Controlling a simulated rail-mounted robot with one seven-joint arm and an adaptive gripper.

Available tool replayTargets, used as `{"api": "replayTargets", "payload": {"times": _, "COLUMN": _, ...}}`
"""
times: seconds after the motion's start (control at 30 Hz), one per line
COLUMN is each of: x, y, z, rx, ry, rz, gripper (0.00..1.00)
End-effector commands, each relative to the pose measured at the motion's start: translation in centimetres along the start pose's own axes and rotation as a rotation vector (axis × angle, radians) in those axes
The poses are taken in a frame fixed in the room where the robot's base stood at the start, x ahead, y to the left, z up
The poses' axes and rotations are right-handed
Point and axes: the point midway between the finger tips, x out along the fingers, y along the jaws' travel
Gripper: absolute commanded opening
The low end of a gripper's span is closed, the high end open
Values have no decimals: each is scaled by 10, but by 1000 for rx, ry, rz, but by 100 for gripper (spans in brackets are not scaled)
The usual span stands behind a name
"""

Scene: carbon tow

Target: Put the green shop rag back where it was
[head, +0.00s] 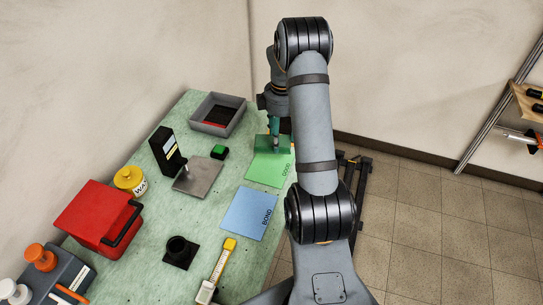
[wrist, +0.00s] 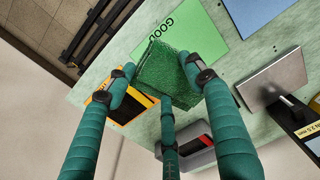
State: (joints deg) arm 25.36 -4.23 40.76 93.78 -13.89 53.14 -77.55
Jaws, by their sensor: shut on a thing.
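The green shop rag (wrist: 168,68) is a folded, textured dark green square between the teal fingers of my gripper (wrist: 160,80) in the wrist view. My gripper is shut on it. In the head view the rag (head: 262,143) shows beside my gripper (head: 276,137), at the far edge of the light green GOOD sheet (head: 268,170). I cannot tell if the rag touches the table. In the wrist view, the rag and fingers partly cover a yellow-orange framed dark item (wrist: 148,101).
A grey tray (head: 238,116) stands at the back left. Nearby are a green button box (head: 219,152), a black device (head: 164,148) with a grey plate (head: 199,178), and the blue BOND sheet (head: 248,208). A yellow jar (head: 129,180) and red toolbox (head: 92,215) stand further left.

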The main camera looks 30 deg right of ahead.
Motion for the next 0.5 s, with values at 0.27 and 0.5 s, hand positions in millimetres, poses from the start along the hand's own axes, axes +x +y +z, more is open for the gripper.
{"api": "replayTargets", "payload": {"times": 0.27, "x": 22, "y": -34, "z": -16, "rx": 1, "ry": 0, "rz": 0, "gripper": 20}}
{"api": "replayTargets", "payload": {"times": 0.5, "x": 48, "y": -37, "z": -17, "rx": 2, "ry": -2, "rz": -3, "gripper": 20}}
